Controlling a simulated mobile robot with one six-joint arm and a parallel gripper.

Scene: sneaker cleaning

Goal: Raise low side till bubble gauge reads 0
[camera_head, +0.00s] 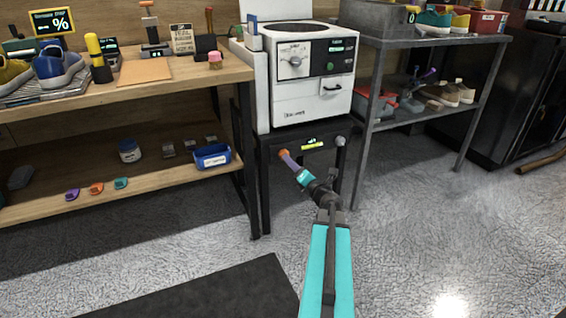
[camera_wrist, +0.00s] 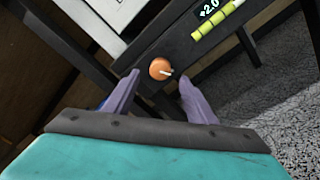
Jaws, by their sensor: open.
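A white machine (camera_head: 306,80) stands on a black stand (camera_head: 262,185). The bubble gauge (camera_head: 312,143) is on the stand's front bar; in the wrist view its display (camera_wrist: 215,12) reads +2.0, with a yellow-green vial beside it. An orange knob (camera_wrist: 160,68) with a white pointer is on the bar left of the gauge. A grey knob (camera_head: 340,141) is at the bar's right end. My gripper (camera_wrist: 160,80) is open, its purple fingers either side of the orange knob in the wrist view. Whether they touch it I cannot tell. In the head view my gripper (camera_head: 290,163) partly covers that knob.
A wooden workbench (camera_head: 180,78) with shoes and tools is at left, with a lower shelf (camera_head: 60,172). A grey metal rack (camera_head: 440,42) with shoes is close on the right. The floor (camera_head: 450,230) in front is clear, with a dark mat (camera_head: 215,295) at lower left.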

